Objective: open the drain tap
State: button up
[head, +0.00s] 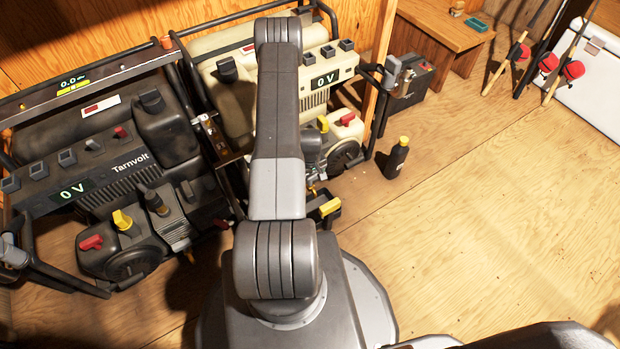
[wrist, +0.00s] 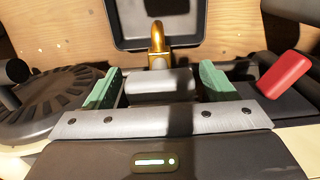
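The drain tap (wrist: 157,40) is a small brass fitting in the wrist view, pointing away from a grey cylinder (wrist: 160,84) below it in the picture. My gripper (wrist: 160,76) is open, with one green-padded finger on each side of the grey cylinder. The tap lies just beyond the fingertips, between their lines. I cannot tell whether the fingers touch anything. In the head view a small brass part (head: 312,190) shows low on the cream generator (head: 222,72), beside my arm. My arm hides most of that area and the gripper there.
A dark shallow tray (wrist: 122,44) lies beyond the tap. A red lever (wrist: 284,73) is on the right and a ribbed round cover (wrist: 50,100) on the left. The dark generator (head: 100,165) stands left, a black bottle (head: 397,160) right. The right floor is largely clear.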

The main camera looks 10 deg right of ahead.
jog(key=c, duration=0.9)
jog(key=shift+o, duration=0.2)
jog(key=shift+n+b, duration=0.3)
jog(key=shift+n, duration=0.1)
jog(key=n+b, duration=0.1)
jog(key=n, duration=0.1)
jog(key=shift+f+n+b, duration=0.1)
jog(key=shift+n+b, duration=1)
jog(key=shift+n, duration=1.1)
jog(key=o, duration=1)
